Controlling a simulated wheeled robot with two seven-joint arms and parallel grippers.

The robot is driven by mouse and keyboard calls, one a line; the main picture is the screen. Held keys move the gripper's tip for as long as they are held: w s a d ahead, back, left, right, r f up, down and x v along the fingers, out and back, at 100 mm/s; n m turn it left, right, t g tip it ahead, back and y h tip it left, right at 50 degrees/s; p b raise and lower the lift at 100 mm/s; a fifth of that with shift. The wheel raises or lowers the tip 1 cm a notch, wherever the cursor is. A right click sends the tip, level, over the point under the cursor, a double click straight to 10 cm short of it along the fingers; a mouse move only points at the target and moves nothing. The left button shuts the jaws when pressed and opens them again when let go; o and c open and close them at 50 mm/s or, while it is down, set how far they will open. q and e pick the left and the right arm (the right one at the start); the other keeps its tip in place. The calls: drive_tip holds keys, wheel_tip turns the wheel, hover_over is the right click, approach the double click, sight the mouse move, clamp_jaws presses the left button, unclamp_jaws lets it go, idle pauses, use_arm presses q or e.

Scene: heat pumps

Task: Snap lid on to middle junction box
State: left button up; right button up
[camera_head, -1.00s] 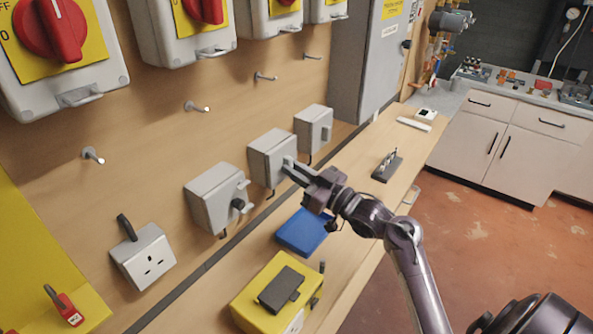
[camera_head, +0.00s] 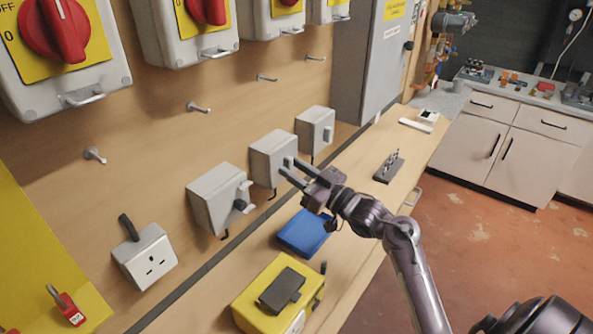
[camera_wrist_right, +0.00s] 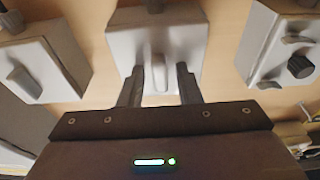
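The middle junction box (camera_head: 266,158) is a light grey box on the wooden wall panel, between two similar boxes. In the right wrist view, a pale lid (camera_wrist_right: 125,44) with a raised grip in its centre covers the box's front. I cannot tell whether it is fully seated. My right gripper (camera_head: 289,167) is in front of the box. Its two fingers are spread, one on each side of the grip, with gaps visible in the right wrist view (camera_wrist_right: 159,82). My left gripper is not in view.
The left junction box (camera_head: 213,198) has a dark knob; the right one (camera_head: 314,127) stands beyond. Below are a blue box (camera_head: 303,232), a yellow case (camera_head: 255,299) and a dark rack (camera_head: 388,168) on the bench. A socket (camera_head: 148,258) is at lower left. Bare bench lies between these.

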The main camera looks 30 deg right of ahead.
drive_tip(key=shift+s, duration=0.1)
drive_tip(key=r+p+v, duration=0.3)
drive_tip(key=p+v, duration=0.1)
drive_tip(key=v, duration=0.9)
drive_tip(key=shift+s+d, duration=0.3)
drive_tip(key=shift+s, duration=0.2)
